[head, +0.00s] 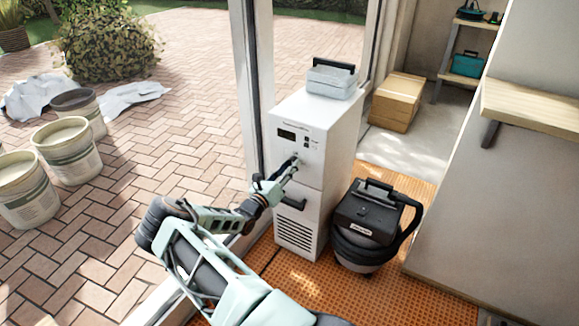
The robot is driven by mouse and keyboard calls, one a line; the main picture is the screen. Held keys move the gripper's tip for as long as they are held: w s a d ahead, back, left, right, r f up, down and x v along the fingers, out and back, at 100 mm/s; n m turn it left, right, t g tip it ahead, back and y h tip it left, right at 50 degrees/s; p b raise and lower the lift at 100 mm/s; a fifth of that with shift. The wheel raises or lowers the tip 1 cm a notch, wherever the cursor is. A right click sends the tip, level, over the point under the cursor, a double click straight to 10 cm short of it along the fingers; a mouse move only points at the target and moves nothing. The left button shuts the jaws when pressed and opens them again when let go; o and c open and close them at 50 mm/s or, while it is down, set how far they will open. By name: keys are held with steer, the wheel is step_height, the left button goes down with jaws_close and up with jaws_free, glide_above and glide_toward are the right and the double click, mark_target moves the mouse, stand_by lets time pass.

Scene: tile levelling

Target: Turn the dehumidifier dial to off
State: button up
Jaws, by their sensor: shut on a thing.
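The dehumidifier (334,135) is a tall white box with a dark display (287,135) and small buttons near the top of its front. A recessed handle and vent slots show lower down. My gripper (294,162) reaches from the lower left and touches the front panel just below the display and buttons. It is shut on the dial, which my fingers mostly hide. The dial's pointer and markings cannot be read.
A grey case (331,80) with a handle sits on the dehumidifier. A black vacuum (368,222) stands close to its right on orange matting (405,262). A door frame (246,90) rises behind left. A cardboard box (397,102) and a wooden bench (530,104) are to the right.

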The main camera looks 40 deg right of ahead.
steer(key=shift+n, duration=0.9)
steer(key=o, duration=1.2)
steer(key=shift+c, duration=0.2)
steer(key=v, duration=1.2)
